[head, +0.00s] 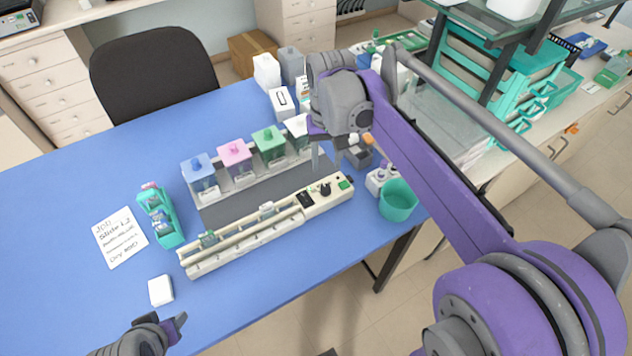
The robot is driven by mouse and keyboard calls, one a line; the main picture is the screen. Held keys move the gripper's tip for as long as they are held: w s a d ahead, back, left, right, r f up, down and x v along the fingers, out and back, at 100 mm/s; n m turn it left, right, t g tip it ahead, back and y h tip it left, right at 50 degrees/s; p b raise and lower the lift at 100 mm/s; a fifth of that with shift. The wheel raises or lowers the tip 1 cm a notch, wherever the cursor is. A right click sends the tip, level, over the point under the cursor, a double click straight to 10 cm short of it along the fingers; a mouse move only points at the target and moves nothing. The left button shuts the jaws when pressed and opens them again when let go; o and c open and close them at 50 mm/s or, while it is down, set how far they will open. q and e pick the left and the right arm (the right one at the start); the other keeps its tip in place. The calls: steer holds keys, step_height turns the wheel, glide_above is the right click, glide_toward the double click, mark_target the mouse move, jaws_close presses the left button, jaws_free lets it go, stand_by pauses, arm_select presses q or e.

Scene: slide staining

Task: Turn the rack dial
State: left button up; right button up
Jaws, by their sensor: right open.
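The long cream staining rack (235,242) lies on the blue table, running from lower left to upper right. Its small black dial (325,189) sits on the control end at the right, between a dark panel and a green button (344,184). My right gripper (328,162) points down just behind and above the dial, with its fingers apart and nothing seen between them. Contact with the dial is not visible. My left gripper (170,328) is low at the table's front edge, away from the rack; its jaw gap is unclear.
A teal slide holder (163,220), a note card (120,238) and a white block (160,290) lie left. The far left table is clear.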

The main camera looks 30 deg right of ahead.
mark_target(325, 187)
step_height(325, 187, down, 9)
steer(key=shift+f, duration=0.1)
stand_by(0.3)
jaws_close()
